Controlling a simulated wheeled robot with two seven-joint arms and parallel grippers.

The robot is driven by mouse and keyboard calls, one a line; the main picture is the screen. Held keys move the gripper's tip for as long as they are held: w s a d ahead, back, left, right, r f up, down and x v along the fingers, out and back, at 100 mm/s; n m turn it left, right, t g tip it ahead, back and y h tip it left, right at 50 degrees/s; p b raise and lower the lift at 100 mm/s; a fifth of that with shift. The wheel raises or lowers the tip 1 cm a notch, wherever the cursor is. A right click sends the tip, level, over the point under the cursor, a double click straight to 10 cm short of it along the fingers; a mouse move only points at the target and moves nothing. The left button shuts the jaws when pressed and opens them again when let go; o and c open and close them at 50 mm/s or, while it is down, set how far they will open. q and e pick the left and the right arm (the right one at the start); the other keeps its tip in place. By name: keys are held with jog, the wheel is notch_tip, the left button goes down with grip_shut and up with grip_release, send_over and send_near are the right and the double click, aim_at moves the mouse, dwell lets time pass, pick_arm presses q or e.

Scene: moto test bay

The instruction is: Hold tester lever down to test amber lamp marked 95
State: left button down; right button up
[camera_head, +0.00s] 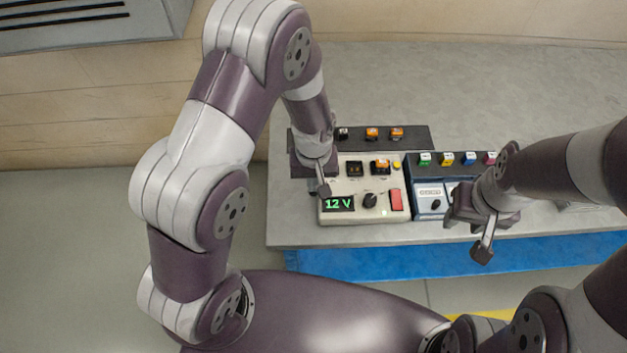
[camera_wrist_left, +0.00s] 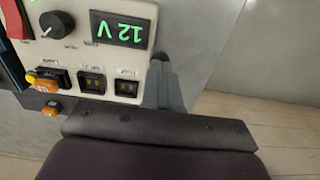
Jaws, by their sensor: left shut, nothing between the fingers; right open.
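The cream tester (camera_head: 350,215) stands on the bench with a green 12 V readout (camera_head: 338,204). It also shows upside down in the left wrist view (camera_wrist_left: 75,55). An amber lamp (camera_head: 380,165) sits in its right-hand socket and shows in the left wrist view (camera_wrist_left: 45,84); I cannot read its mark. A small yellow light (camera_head: 397,165) is beside it. I cannot make out the tester lever. My left gripper (camera_head: 323,188) is shut and empty at the tester's left edge; contact is unclear. My right gripper (camera_head: 483,246) is open near the bench's front edge.
A dark rack (camera_head: 418,143) behind the tester holds amber lamps (camera_head: 372,133). The tester has a black knob (camera_head: 370,200) and red switch (camera_head: 396,199).

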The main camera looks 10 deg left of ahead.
pick_arm(q)
jog(key=shift+f, duration=0.55)
jog(key=shift+b, duration=0.3)
